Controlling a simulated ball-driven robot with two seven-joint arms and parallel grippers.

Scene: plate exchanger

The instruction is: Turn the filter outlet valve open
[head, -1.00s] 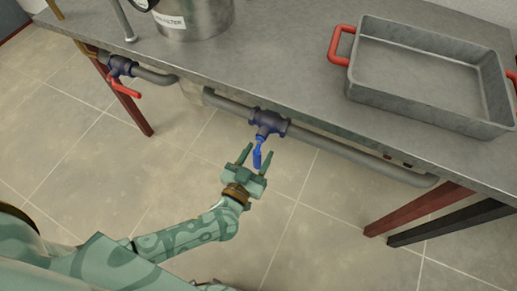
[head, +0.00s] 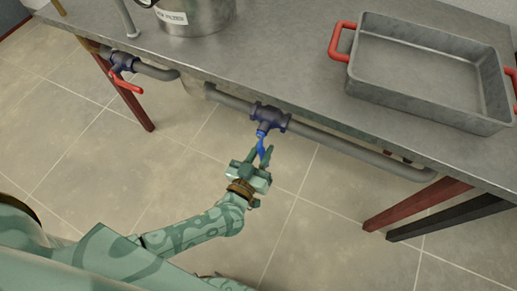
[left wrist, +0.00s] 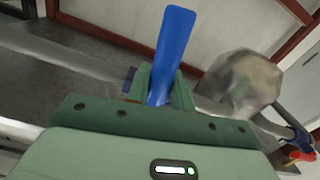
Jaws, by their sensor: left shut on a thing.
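A dark blue valve (head: 268,118) sits in the grey pipe along the table's front edge. Its blue lever handle (head: 261,142) hangs down and slightly toward me. My left gripper (head: 261,157) is shut on this handle, with a finger on each side of it. In the left wrist view the blue handle (left wrist: 173,45) stands up between the green fingers (left wrist: 160,78), its end sticking out beyond them. The fingers partly hide the handle in the head view. My right gripper is not in view.
A second valve (head: 122,62) with a red handle (head: 126,84) is on the pipe at the left. A steel pot labelled as a filter (head: 195,18) and a metal tray with red handles (head: 420,106) stand on the table. Table legs (head: 415,205) are at right. The floor below is open.

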